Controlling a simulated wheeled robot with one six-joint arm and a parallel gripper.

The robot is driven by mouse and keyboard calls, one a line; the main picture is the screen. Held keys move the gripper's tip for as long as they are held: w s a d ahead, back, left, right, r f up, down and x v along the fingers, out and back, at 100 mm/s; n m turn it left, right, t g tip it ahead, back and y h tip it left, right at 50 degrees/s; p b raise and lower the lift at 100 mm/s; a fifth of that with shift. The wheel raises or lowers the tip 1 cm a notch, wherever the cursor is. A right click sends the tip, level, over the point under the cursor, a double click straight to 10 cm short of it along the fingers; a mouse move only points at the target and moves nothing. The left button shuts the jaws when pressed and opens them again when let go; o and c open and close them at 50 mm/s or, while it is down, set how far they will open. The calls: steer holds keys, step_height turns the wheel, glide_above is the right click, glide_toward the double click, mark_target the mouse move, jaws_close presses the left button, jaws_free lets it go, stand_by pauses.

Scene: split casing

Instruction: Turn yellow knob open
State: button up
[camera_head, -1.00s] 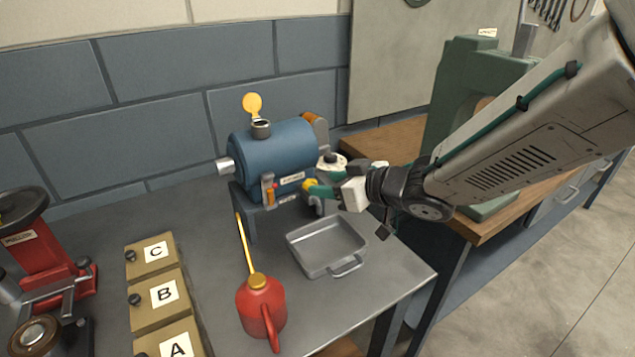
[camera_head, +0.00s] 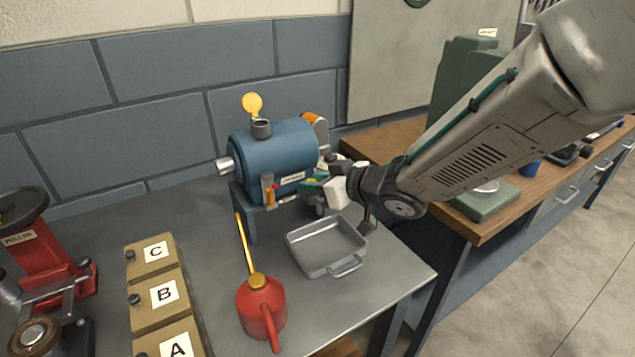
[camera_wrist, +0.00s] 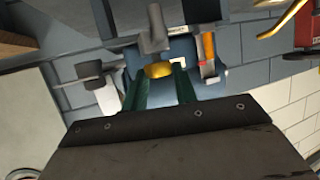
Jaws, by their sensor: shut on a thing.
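The blue cylindrical casing (camera_head: 275,150) lies on a stand on the grey bench, with a yellow round lid standing up over its top filler. My gripper (camera_head: 312,186) is at the casing's right lower side. In the wrist view the yellow knob (camera_wrist: 158,70) sits between the tips of my two green fingers (camera_wrist: 160,76), and the gripper is shut on it. In the head view the knob is hidden by my gripper. The wrist view also shows the casing (camera_wrist: 185,60) behind the knob. How far the knob is turned cannot be told.
A grey metal tray (camera_head: 352,262) lies below my gripper. A red oil can (camera_head: 262,310) with a long yellow spout stands at the front. Boxes lettered A, B and C (camera_head: 153,292) and a red device (camera_head: 40,255) are to the left. A green machine (camera_head: 455,80) stands at right.

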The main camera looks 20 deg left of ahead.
steer(key=n+g, duration=0.2)
steer(key=n+g+y, duration=0.1)
steer(key=g, duration=0.1)
steer(key=shift+w+d+n, duration=0.1)
steer(key=shift+w+n, duration=0.3)
steer(key=shift+w+a+n+g+h, duration=0.15)
steer(key=shift+n+g+h, duration=0.5)
steer(key=shift+n+g, duration=1)
steer(key=shift+w+a+n+g+h, duration=0.15)
steer(key=shift+n+g+h, duration=0.45)
steer(key=shift+n+g, duration=1.1)
steer(key=shift+w+n+g+h, duration=0.2)
steer(key=shift+n+g+h, duration=0.45)
steer(key=shift+n+g, duration=1)
steer(key=shift+g, duration=0.5)
steer(key=o, duration=1)
